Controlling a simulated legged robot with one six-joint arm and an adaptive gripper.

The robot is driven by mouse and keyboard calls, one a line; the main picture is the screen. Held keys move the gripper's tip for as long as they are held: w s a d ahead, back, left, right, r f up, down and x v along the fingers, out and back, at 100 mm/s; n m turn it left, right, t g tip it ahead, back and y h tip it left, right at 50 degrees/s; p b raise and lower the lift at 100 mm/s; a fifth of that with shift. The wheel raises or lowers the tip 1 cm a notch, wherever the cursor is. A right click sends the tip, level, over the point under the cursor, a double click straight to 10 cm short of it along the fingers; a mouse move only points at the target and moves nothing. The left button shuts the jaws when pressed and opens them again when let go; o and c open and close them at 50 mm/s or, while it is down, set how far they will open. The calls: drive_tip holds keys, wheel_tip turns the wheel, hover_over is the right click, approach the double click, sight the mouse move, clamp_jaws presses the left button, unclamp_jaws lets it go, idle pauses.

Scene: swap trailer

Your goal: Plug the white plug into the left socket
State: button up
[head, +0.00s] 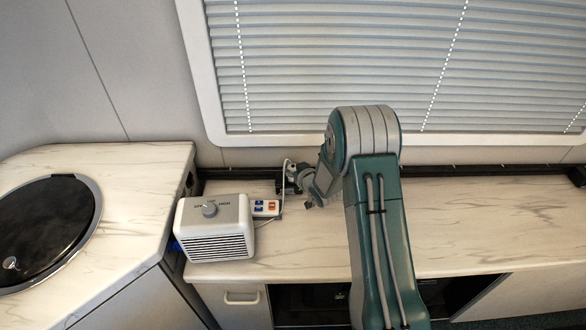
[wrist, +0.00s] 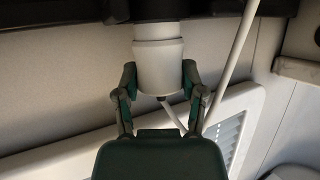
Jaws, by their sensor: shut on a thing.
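The white plug (wrist: 158,64) is in the wrist view, between the two fingers of my gripper (wrist: 160,80), which is shut on it. The plug's far end meets a dark block (wrist: 155,10) on the black rail (wrist: 60,14). I cannot tell whether its pins are inside a socket, or which socket this is. A cord leaves the plug's near end. In the head view my gripper (head: 297,186) is at the back of the counter by the wall rail, and the plug is too small to make out.
A white heater (head: 217,243) with a dial stands left of my gripper, beside a small panel of coloured switches (head: 265,207). A white cord (wrist: 238,55) runs right of the plug. The counter (head: 480,220) on the right is clear.

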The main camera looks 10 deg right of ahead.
drive_tip(key=shift+f, duration=0.6)
idle(0.3)
drive_tip(key=o, duration=1.2)
drive_tip(key=v, duration=1.2)
drive_tip(key=s+d+r+m+g+h, duration=0.15)
drive_tip(key=s+r, duration=0.25)
drive_tip(key=r, duration=0.5)
drive_tip(key=s+r+g+h, duration=0.2)
drive_tip(key=s+r+h, duration=0.15)
drive_tip(key=r, duration=0.45)
drive_tip(key=s+a+r+g, duration=0.1)
drive_tip(key=s+r, duration=0.1)
drive_tip(key=s, duration=0.5)
drive_tip(key=s+a+r+m+g, duration=0.1)
drive_tip(key=s+a+r, duration=0.1)
drive_tip(key=s, duration=0.6)
drive_tip(key=s+a+r+g+y, duration=0.1)
drive_tip(key=s+r+g, duration=0.1)
drive_tip(key=s, duration=0.5)
drive_tip(key=shift+s+a+r+m, duration=0.15)
drive_tip(key=shift+s+a+r, duration=0.05)
drive_tip(key=shift+r, duration=0.25)
drive_tip(key=shift+s+a+r+m, duration=0.1)
drive_tip(key=shift+s+a+r, duration=0.1)
drive_tip(key=shift+r, duration=0.25)
